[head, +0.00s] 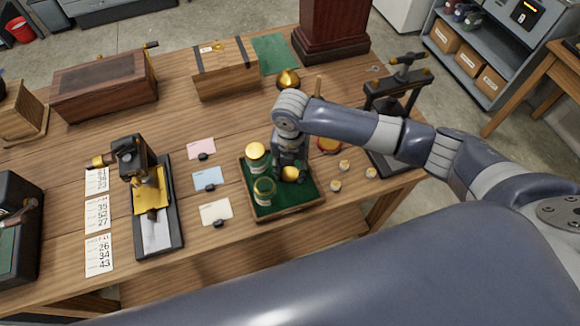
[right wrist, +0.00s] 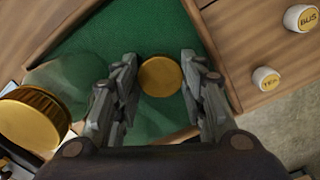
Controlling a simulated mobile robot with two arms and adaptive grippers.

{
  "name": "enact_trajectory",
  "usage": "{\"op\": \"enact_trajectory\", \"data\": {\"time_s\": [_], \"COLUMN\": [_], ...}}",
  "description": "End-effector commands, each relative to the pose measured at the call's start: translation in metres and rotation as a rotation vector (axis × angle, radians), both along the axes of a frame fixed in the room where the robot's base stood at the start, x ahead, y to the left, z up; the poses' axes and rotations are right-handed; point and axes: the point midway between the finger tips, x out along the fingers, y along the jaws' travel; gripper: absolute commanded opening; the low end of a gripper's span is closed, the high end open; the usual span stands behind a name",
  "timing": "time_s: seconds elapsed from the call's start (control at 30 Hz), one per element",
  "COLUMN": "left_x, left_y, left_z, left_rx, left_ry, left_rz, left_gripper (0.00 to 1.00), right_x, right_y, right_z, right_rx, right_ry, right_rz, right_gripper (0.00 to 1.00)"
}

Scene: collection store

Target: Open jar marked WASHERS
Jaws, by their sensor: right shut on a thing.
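A green-lined wooden tray (head: 292,209) on the table holds glass jars. The jar at the back left (head: 255,157) has a gold lid. The front jar (head: 264,190) shows green through its top and seems to have no lid on. No WASHERS marking can be read. My right gripper (head: 291,172) is over the tray, right of these jars. It is shut on a round gold lid (right wrist: 160,76), seen between its fingers in the right wrist view. Whether a jar is under this lid is hidden. My left gripper is not in view.
Small gold-topped pots (head: 335,185) stand right of the tray. Coloured cards (head: 207,179) and a black-and-gold press (head: 150,190) are to its left. A wooden box (head: 225,75) and a gold-topped bell-like object (head: 287,80) stand behind.

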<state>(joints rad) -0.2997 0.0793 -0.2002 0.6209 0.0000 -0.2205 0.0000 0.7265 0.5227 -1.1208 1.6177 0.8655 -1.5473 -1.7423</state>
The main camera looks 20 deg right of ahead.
Motion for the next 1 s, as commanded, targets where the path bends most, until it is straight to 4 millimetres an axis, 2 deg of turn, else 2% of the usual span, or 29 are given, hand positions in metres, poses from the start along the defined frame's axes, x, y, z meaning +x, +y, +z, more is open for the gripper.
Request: {"op": "enact_trajectory", "data": {"time_s": [0.03, 0.07, 0.13, 0.43, 0.57, 0.67, 1.0], "left_x": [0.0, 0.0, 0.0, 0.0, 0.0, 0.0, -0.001], "left_y": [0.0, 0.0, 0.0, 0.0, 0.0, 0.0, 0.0], "left_z": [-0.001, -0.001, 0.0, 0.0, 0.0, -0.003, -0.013], "left_rx": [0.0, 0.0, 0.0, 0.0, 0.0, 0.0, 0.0], "left_ry": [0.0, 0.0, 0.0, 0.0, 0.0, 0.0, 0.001], "left_rz": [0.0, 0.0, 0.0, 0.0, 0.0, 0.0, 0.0], "left_gripper": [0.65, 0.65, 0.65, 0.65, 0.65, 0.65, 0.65], "right_x": [0.0, 0.0, 0.0, 0.0, 0.0, 0.001, 0.001], "right_y": [0.0, 0.0, 0.0, 0.0, 0.0, 0.0, 0.0], "right_z": [-0.003, -0.002, -0.002, -0.002, 0.005, 0.017, 0.089], "right_rx": [0.0, 0.0, 0.0, 0.0, 0.0, 0.002, 0.001], "right_ry": [0.001, 0.001, 0.001, 0.001, -0.001, -0.003, -0.004], "right_rz": [0.0, 0.0, 0.0, 0.0, 0.001, 0.0, 0.0], "right_gripper": [0.1, 0.43, 0.59, 0.59, 0.59, 0.59, 0.59]}}
